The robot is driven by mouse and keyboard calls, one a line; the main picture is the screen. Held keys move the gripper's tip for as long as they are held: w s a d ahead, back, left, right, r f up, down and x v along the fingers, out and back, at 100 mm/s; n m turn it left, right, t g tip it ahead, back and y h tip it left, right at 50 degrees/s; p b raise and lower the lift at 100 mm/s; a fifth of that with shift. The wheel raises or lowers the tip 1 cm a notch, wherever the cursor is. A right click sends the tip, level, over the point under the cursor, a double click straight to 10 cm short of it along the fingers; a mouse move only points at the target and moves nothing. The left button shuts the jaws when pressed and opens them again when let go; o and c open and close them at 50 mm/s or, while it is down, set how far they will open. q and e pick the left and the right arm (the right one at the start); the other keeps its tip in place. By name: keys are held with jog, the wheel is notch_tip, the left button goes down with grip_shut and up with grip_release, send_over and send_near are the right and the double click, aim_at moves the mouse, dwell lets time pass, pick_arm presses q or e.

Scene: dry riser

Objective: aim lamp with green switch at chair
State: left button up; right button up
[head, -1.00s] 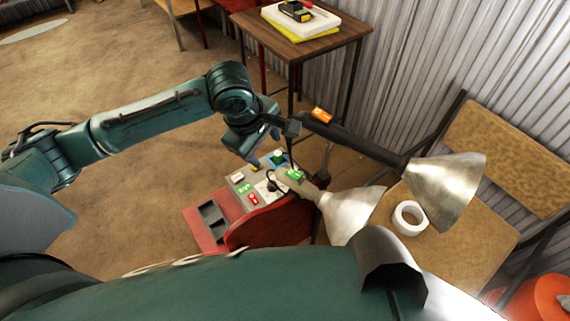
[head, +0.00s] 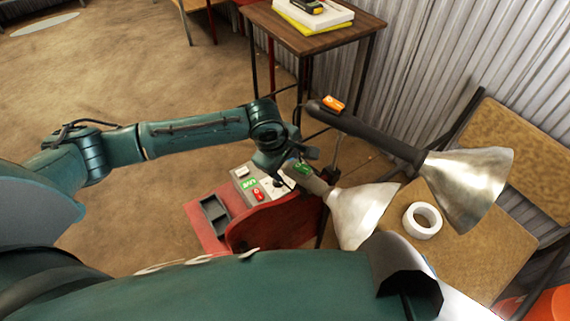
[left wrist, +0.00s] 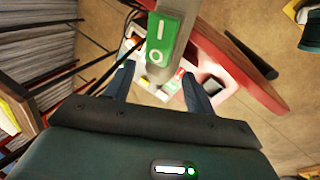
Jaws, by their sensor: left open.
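The lamp with the green switch has a pale metal shade (head: 360,214) and a grey handle. Its green switch (head: 302,168) faces up and shows large in the left wrist view (left wrist: 162,40). The shade opens toward the lower right, beside the chair seat (head: 462,248). The chair's tan backrest (head: 515,150) stands against the wall. My left gripper (head: 297,167) is at the lamp's handle near the switch. In the left wrist view its two fingers (left wrist: 159,78) are apart, with the handle showing between and past their tips. Contact cannot be told. My right gripper is not seen.
A second lamp with an orange switch (head: 334,103) and a metal shade (head: 472,188) is just above and right. A white roll (head: 422,220) lies on the chair. A red box with a control panel (head: 262,190) stands below the gripper. A wooden table (head: 330,42) is behind.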

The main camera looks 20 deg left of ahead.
pick_arm(q)
jog(key=shift+f, duration=0.15)
grip_shut()
dwell(0.6)
